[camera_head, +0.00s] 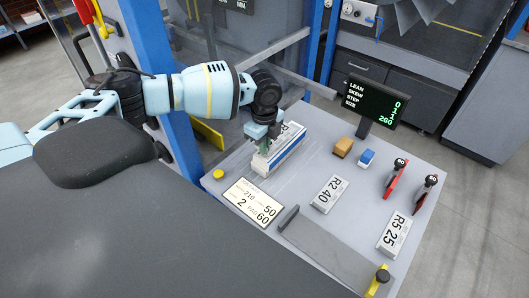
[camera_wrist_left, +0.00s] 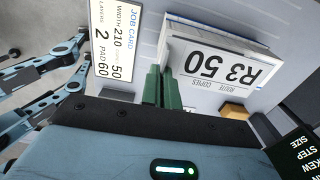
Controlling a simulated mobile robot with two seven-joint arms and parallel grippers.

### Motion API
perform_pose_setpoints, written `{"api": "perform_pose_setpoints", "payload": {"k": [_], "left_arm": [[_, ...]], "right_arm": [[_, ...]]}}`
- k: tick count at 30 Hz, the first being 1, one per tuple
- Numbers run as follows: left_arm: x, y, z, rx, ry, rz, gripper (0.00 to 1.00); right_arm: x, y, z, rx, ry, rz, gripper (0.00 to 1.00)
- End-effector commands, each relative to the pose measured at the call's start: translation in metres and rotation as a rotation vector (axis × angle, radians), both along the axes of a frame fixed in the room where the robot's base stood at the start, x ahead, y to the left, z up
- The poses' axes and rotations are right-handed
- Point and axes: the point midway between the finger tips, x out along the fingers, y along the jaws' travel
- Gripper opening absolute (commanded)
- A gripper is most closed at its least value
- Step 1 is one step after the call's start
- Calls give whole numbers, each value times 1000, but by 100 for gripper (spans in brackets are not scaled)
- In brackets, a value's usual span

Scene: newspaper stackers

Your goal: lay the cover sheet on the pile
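The pile (camera_head: 281,157), a white stack with a blue band, stands on the grey table. A white cover sheet marked R3 50 (camera_wrist_left: 215,65) lies over the pile, its label facing up in the left wrist view; paper edges show along its far side. My left gripper (camera_head: 262,146) is at the pile's left end, fingers pointing down. In the left wrist view its green fingers (camera_wrist_left: 162,88) are close together beside the sheet's left edge. I see no sheet between them, but their tips are partly hidden. My right gripper is not in view.
A job card (camera_head: 254,202) lies in front of the pile. Sheets R2 40 (camera_head: 330,195) and R5 25 (camera_head: 394,234) lie to the right. Red and black levers (camera_head: 397,178) stand far right.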

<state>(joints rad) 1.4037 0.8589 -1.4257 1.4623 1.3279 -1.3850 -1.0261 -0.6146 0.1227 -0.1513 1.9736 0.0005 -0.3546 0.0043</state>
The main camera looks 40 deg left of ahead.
Motion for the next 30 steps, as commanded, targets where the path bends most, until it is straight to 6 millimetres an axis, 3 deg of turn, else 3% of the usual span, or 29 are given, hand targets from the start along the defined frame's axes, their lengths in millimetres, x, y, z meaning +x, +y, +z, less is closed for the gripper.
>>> {"api": "perform_pose_setpoints", "payload": {"k": [8,20,25,30], "left_arm": [[0,-1,-31,0,2,0,0],[-1,0,-37,0,2,1,0],[0,0,-37,0,1,1,22],[0,0,-37,0,1,1,24]], "right_arm": [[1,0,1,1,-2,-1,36],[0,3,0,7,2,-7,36],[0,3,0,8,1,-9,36],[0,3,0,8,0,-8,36]]}}
